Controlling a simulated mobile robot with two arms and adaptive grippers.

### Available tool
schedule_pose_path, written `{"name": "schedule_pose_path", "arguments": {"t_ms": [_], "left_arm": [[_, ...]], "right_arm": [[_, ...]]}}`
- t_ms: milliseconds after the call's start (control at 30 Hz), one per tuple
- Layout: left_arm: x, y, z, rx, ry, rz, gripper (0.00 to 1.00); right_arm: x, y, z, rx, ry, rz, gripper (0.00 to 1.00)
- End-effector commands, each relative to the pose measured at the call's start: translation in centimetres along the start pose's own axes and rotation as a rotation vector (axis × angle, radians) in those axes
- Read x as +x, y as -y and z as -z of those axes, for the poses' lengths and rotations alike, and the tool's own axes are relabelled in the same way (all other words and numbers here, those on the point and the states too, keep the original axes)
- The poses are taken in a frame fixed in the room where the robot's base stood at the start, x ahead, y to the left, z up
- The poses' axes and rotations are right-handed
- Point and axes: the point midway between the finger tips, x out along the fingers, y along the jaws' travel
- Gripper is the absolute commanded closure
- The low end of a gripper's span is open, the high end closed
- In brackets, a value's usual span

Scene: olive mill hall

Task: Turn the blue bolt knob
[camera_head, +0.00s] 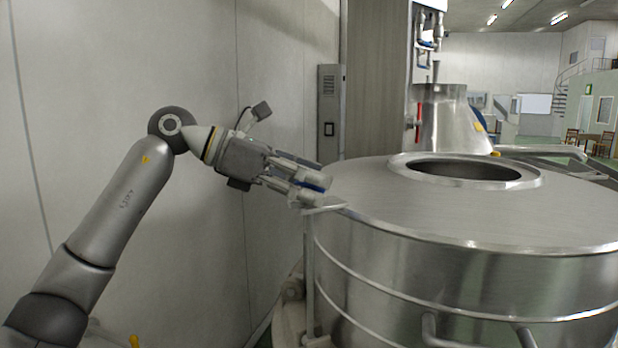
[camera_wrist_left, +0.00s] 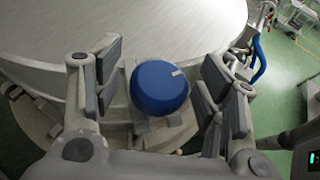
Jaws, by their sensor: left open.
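The blue bolt knob (camera_wrist_left: 160,88) is a round blue cap with a small light mark near its upper right edge. In the left wrist view it sits at the rim of the steel vat, between the two fingers of my left gripper (camera_wrist_left: 160,92). The fingers are apart, with a gap on each side of the knob. In the head view my left gripper (camera_head: 312,188) is at the left edge of the vat lid, and a blue part of the knob (camera_head: 316,184) shows among the fingers. The rest of the knob is hidden there. My right gripper is not in view.
The large steel vat (camera_head: 440,275) with a round lid opening (camera_head: 468,171) fills the right. A pale wall (camera_head: 270,90) stands close behind my left arm. A blue curved handle (camera_wrist_left: 259,60) and green floor (camera_wrist_left: 285,75) show at the right of the wrist view.

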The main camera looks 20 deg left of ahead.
Motion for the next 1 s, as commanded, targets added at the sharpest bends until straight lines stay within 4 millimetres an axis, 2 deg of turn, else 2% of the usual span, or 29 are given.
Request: {"name": "schedule_pose_path", "arguments": {"t_ms": [167, 533, 767, 1000], "left_arm": [[0.1, 0.0, 0.0, 0.001, 0.0, 0.001, 0.35], [0.0, 0.0, 0.0, 0.001, 0.0, 0.001, 0.81], [0.0, 0.0, 0.1, -0.006, -0.001, -0.022, 0.81], [0.0, 0.1, 0.2, -0.047, 0.0, -0.128, 0.81]], "right_arm": [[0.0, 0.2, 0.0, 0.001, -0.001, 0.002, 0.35], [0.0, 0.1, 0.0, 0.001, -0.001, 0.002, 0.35], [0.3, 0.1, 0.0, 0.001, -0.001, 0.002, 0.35], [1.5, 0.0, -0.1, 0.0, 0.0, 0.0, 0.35]]}}
